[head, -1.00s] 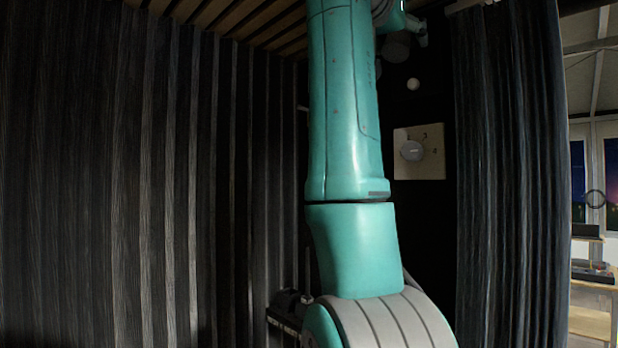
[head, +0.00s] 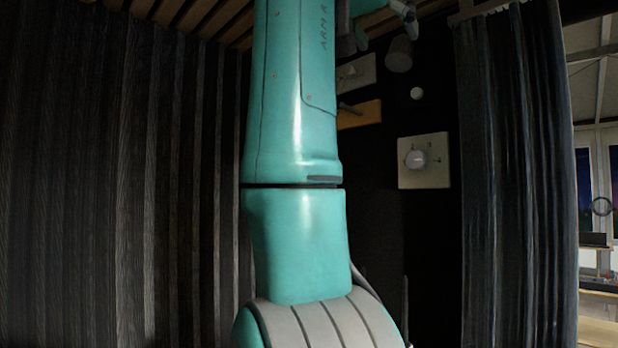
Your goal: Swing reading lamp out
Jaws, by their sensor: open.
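My teal arm rises through the middle of the head view and leaves it at the top. Its end shows only in part behind the upper arm, at the top edge. My gripper (head: 384,34) seems to be there, cut off by the frame, with its parts spread apart and nothing visible between them. A grey cylinder (head: 398,56), perhaps the reading lamp's head, is on the dark wall just below and behind it. I cannot tell how the lamp is jointed, or whether the gripper touches it.
A pale square plate with a round numbered dial (head: 424,161) is on the wall. A white knob (head: 416,93), an orange panel (head: 359,114) and a pale plate (head: 357,73) are above it. A dark curtain (head: 515,180) hangs at the right. Slatted panelling (head: 120,180) fills the left.

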